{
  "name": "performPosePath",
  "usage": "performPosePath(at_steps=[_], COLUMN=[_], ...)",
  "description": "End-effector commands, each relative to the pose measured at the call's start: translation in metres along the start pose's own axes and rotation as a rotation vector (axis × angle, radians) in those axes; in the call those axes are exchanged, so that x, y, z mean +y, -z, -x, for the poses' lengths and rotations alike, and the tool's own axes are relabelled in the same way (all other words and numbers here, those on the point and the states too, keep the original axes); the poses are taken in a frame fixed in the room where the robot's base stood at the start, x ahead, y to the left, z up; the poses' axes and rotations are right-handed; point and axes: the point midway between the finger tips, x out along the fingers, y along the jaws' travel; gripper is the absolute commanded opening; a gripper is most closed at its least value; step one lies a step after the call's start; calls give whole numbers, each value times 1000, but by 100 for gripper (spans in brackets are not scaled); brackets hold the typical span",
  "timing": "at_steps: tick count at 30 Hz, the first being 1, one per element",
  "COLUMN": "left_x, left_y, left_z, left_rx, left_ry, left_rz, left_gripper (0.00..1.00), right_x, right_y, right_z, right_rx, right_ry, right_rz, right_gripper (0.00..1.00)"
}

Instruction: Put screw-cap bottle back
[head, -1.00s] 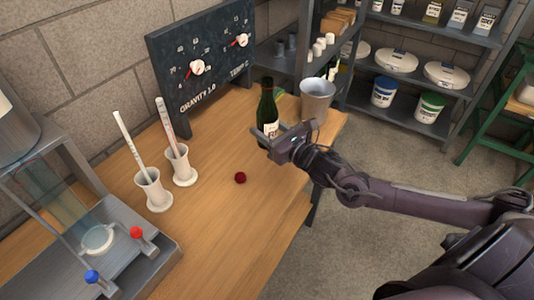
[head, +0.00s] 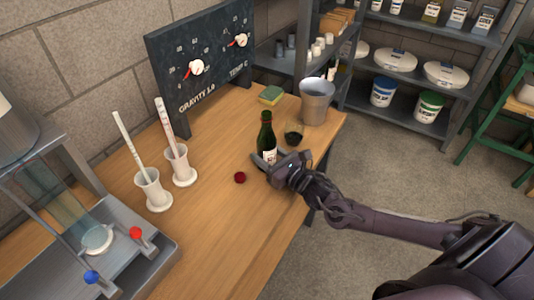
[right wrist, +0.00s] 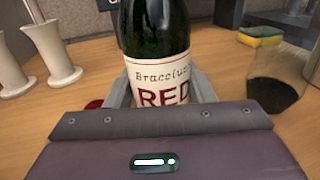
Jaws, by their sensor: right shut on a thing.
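The screw-cap bottle (head: 265,136) is dark green with a cream label. It stands upright at the bench, and its base is hidden behind my gripper. In the right wrist view the bottle (right wrist: 157,75) shows a label reading "RED", and its top is out of frame. My right gripper (head: 268,164) is shut on the bottle, with a finger on each side of the label. A dark red cap-like piece (head: 240,177) lies on the wooden bench (head: 215,220) just left of the gripper. My left gripper is not in view.
A glass with dark liquid (head: 293,134) stands close behind the bottle. A metal bucket (head: 317,100), a yellow-green sponge (head: 271,95), two white cylinders with sticks (head: 178,165) and a gauge board (head: 205,65) stand around. The front bench is clear.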

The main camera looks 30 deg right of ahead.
Motion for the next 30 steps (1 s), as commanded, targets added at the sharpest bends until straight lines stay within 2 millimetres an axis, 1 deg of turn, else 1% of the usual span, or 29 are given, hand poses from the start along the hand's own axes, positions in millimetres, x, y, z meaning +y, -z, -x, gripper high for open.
performPosePath(at_steps=[3,4,8,9,16,19,20,23,30], left_x=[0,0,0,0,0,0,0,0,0], left_y=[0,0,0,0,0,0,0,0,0], left_z=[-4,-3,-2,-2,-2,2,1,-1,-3], left_rx=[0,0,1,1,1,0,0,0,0], left_ry=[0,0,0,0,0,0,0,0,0], left_rz=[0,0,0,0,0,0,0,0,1], left_gripper=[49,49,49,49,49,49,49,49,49], right_x=[0,0,0,0,0,0,0,0,1], right_y=[3,3,3,3,2,-3,-1,2,2], right_z=[0,0,0,0,0,0,2,16,65], right_rx=[-3,0,0,0,0,0,2,4,7], right_ry=[0,0,0,0,0,0,0,0,-3], right_rz=[0,0,0,0,0,0,0,2,0], right_gripper=[14,51,68,71,71,71,71,71,71])
